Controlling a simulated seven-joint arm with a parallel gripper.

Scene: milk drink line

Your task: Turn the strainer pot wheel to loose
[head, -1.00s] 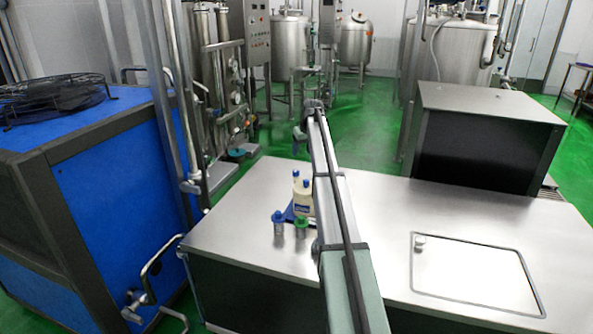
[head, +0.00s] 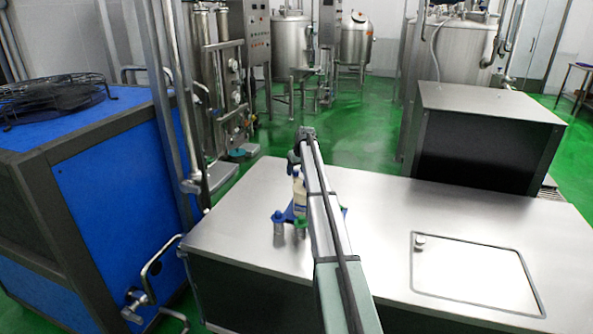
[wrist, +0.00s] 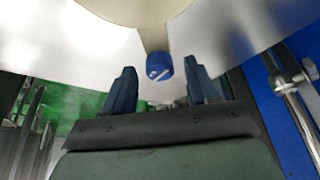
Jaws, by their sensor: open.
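In the wrist view a round blue knob (wrist: 159,67) with a white mark shows at the end of a narrow pale stem. Above it is a large cream rounded body (wrist: 135,8), cut off by the frame. I cannot tell for sure whether this knob is the strainer pot wheel. My gripper (wrist: 159,88) is open and empty, its two dark blue fingers to the left and right of the knob in the picture. Contact is not visible. In the head view my arm hides most of the gripper.
Small metal pots with a blue top (head: 278,218) and a green top (head: 300,222) stand on the steel table (head: 230,220). A pale bottle (head: 299,190) behind them is partly covered by my arm. A blue machine (head: 110,200) stands left; a dark cabinet (head: 480,145) stands right.

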